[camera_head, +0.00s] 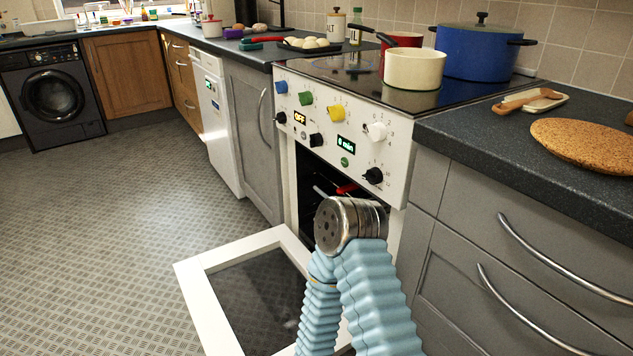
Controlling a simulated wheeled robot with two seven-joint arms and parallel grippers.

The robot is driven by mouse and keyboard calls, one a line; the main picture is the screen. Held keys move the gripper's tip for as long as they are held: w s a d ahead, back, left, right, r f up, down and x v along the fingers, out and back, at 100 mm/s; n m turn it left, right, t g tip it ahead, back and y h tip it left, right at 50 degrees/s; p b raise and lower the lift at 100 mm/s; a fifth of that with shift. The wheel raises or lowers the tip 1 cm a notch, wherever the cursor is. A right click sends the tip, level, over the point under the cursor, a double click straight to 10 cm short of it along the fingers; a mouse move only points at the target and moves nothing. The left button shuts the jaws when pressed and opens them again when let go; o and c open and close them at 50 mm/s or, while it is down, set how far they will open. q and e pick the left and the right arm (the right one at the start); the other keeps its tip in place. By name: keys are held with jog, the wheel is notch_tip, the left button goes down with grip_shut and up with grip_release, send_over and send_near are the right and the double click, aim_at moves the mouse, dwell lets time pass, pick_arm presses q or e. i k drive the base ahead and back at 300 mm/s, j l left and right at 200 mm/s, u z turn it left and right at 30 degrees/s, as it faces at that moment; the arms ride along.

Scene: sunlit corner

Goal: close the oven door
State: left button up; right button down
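The white oven (362,119) is built into the counter at the centre. Its door (198,300) is open, folded down and out to the left over the floor, with a white frame and a dark glass pane. The dark oven cavity (313,172) shows above it. One of my arms, with a pale blue ribbed sleeve and a metal joint, rises from the bottom in front of the oven and hides part of the door and opening.
A cream pot (413,69) and a blue pot (476,54) stand on the hob. Grey drawers (505,270) with metal handles lie close on the right. A grey cabinet (252,135) adjoins the oven on the left. The patterned floor (130,220) is clear at left.

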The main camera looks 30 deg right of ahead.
aim_at(216, 338)
jog(key=i+j+z, duration=0.2)
jog(key=j+z, duration=0.3)
jog(key=i+j+z, duration=0.1)
jog(key=j+z, duration=0.85)
jog(key=k+j+z, duration=0.1)
jog(key=j+z, duration=0.4)
jog(key=j, duration=0.15)
jog(key=k+j+z, duration=0.2)
jog(key=j+z, duration=0.3)
jog(key=j, duration=0.45)
jog(key=k+j+u, duration=0.1)
jog(key=j, duration=0.3)
